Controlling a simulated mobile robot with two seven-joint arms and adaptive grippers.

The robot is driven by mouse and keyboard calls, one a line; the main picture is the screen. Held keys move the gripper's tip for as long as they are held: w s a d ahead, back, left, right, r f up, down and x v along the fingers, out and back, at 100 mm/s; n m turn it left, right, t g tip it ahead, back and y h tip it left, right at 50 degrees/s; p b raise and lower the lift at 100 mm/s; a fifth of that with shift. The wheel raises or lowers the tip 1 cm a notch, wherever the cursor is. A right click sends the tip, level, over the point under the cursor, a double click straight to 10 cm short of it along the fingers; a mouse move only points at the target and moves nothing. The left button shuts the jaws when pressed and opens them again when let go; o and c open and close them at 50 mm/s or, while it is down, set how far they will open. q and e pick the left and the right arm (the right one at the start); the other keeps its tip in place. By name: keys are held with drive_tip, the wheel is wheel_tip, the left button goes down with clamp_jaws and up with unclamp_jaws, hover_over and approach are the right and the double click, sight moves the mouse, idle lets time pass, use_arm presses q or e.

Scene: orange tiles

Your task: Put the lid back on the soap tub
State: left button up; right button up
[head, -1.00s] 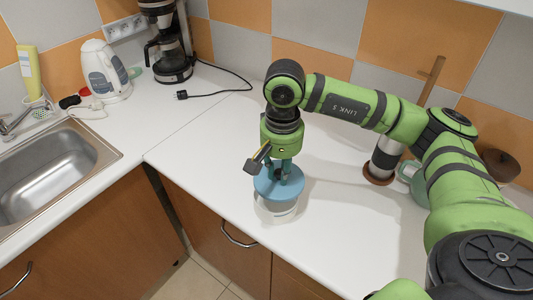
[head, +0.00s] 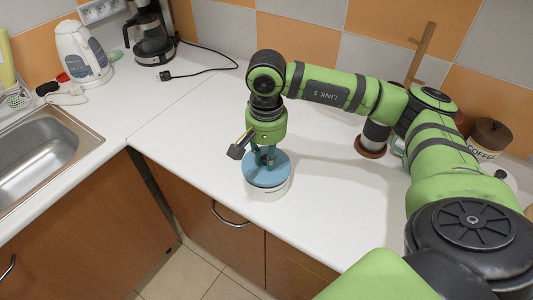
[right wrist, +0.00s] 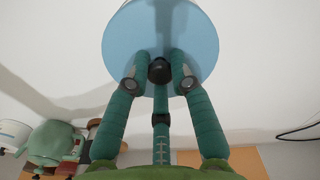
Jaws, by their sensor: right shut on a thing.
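The round blue lid (head: 262,176) lies level at the top of the white soap tub (head: 270,194) near the counter's front edge. It appears to rest on the rim, though the wrist view does not show the contact. My right gripper (head: 268,157) is above the lid, its fingers shut on the lid's dark knob. The tub is hidden behind the lid there. My left gripper is not in view.
A coffee maker (head: 150,35), its cord and a kettle (head: 82,52) stand at the back left, beside the sink (head: 45,160). A wooden-based mill (head: 372,145) and a coffee canister (head: 488,138) stand at the right behind my arm. The counter around the tub is clear.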

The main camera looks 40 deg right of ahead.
drive_tip(key=shift+b, duration=0.6)
idle(1.6)
drive_tip(key=shift+f+b, duration=0.25)
drive_tip(key=shift+b, duration=0.5)
idle(0.9)
idle(0.3)
drive_tip(key=o, duration=0.9)
drive_tip(key=o, duration=0.5)
drive_tip(key=shift+r, duration=0.1)
